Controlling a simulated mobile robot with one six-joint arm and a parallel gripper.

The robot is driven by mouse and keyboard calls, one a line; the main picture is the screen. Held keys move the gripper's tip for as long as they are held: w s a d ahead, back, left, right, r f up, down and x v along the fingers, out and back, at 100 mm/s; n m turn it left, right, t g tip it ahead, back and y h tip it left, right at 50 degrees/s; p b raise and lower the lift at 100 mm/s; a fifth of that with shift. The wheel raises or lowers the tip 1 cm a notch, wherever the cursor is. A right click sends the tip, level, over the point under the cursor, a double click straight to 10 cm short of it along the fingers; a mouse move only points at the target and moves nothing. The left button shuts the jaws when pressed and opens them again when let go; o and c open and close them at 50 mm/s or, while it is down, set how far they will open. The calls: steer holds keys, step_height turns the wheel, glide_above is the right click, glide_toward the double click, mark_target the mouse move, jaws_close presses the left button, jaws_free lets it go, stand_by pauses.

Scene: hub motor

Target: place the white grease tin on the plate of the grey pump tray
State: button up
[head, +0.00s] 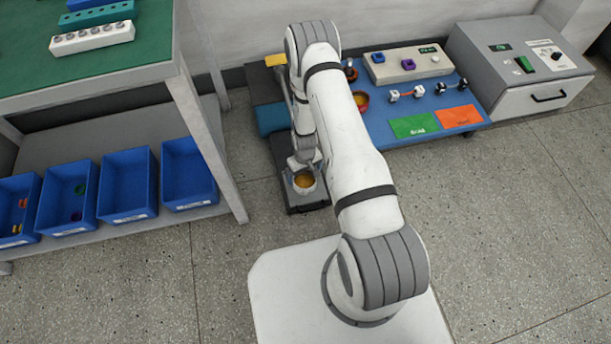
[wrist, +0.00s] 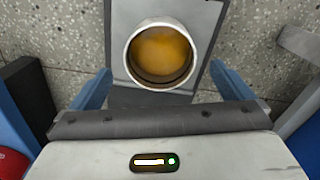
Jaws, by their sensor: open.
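The white grease tin (head: 304,181) is round and open-topped, with amber grease inside. In the wrist view the tin (wrist: 160,54) stands upright on a flat grey plate, apparently that of the grey pump tray (wrist: 190,12). The tray (head: 307,207) shows in the head view as a dark grey slab on the floor, partly hidden by my arm and the tin. My gripper (wrist: 161,72) is open, its blue fingers on either side of the tin's near edge, with visible gaps on both sides. In the head view my gripper (head: 304,163) is just behind the tin and partly hidden.
A blue mat (head: 400,126) at the back right holds a red tin (head: 361,100), a switch box (head: 408,63) and green and orange cards. A grey cabinet (head: 518,60) stands beyond. A bench with blue bins (head: 127,183) is left. Floor right of my base is clear.

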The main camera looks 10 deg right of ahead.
step_height(320, 180, up, 32)
steer(key=m+p, duration=0.1)
steer(key=s+r+m+t, duration=0.1)
steer(key=s+r+m, duration=0.1)
steer(key=s+r, duration=1.9)
steer(key=shift+d, duration=0.2)
steer(key=shift+r, duration=0.1)
